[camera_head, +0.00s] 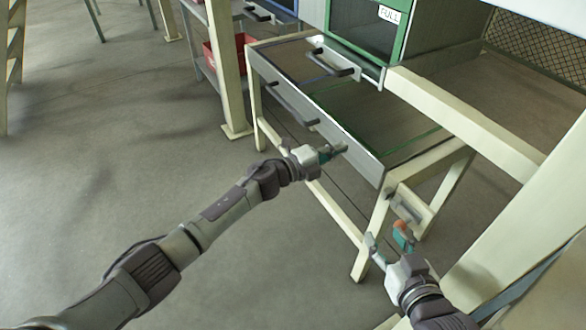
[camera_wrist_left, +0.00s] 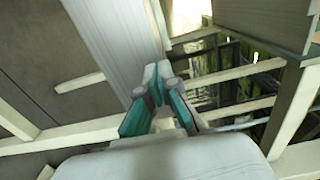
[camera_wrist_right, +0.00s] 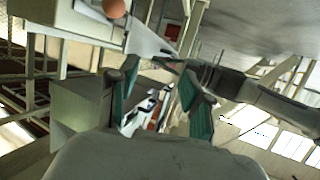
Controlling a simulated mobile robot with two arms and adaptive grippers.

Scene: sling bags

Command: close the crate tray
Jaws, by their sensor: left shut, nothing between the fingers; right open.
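The crate tray (camera_head: 362,158) is pulled out toward me in the head view, with a long grey front panel and dark bar handles (camera_head: 295,104). My left gripper (camera_head: 338,150) is shut and empty at the outer face of that panel, near its right end; I cannot tell if it touches. In the left wrist view the closed fingers (camera_wrist_left: 156,88) are by a pale panel (camera_wrist_left: 115,35). My right gripper (camera_head: 387,238) is open and empty, low beside the frame's right front leg. Its spread fingers also show in the right wrist view (camera_wrist_right: 158,90).
A green-framed crate (camera_head: 365,25) with a "FULL" label stands behind the tray. An orange knob (camera_wrist_right: 114,8) on a pale box is close to my right gripper. A cream post (camera_head: 228,70) and red bin (camera_head: 240,50) are at the back left. The floor at left is clear.

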